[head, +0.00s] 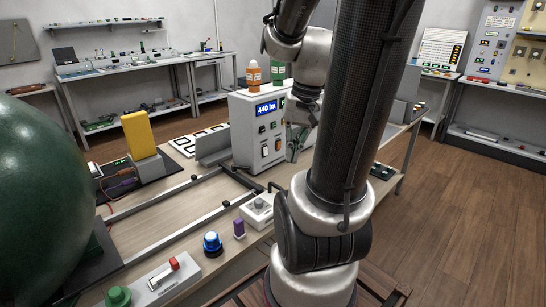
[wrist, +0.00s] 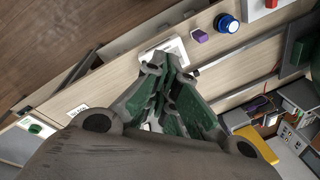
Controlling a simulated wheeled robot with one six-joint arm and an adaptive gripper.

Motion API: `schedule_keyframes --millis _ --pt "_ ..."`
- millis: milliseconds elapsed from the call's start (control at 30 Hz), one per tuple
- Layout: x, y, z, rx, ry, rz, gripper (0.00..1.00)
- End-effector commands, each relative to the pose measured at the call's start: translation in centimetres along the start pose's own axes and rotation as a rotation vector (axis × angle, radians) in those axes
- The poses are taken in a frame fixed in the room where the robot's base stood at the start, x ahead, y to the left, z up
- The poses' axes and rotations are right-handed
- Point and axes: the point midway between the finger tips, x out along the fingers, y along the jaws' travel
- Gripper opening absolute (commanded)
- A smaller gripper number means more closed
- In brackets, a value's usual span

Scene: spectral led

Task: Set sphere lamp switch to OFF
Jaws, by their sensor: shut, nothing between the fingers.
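A large dark green sphere (head: 40,190) fills the left of the head view; it is probably the sphere lamp. A white control box (head: 242,135) with a blue "440 lm" display (head: 266,107) stands on the bench, with rocker switches (head: 265,151) on its front. A white box with a red lever (head: 174,264) lies at the near bench edge. Which switch belongs to the sphere is not legible. My gripper (head: 292,156) is shut and empty, in front of the control box. In the wrist view its fingertips (wrist: 163,65) are together, overlapping a pale box beyond.
A blue button (head: 212,243), a purple block (head: 239,229), a green button (head: 118,296) and a small white box with a grey knob (head: 258,210) line the near bench edge. A yellow block (head: 139,135) stands behind.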

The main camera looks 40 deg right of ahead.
Motion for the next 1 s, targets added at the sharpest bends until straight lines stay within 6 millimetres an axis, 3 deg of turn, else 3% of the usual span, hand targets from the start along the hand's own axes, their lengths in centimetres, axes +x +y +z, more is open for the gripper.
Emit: schedule_keyframes --millis 100,300,400,500,600,700,867,1000 --pt "3.2 1.5 -3.4 0.419 -0.047 -0.102 0.0" --pt "7.8 3.9 -9.9 1.158 -0.069 -0.282 0.0" --pt "9.7 4.9 -13.7 1.552 -0.075 -0.386 0.0" --pt "9.8 4.5 -17.1 1.846 -0.076 -0.49 0.0" --pt "8.9 4.2 -19.4 2.064 -0.078 -0.582 0.0" --pt "8.8 4.2 -20.1 2.213 -0.096 -0.624 0.0" --pt "9.2 4.2 -20.3 2.298 -0.117 -0.631 0.0" --pt "10.7 3.8 -20.9 2.3 -0.119 -0.628 0.0"
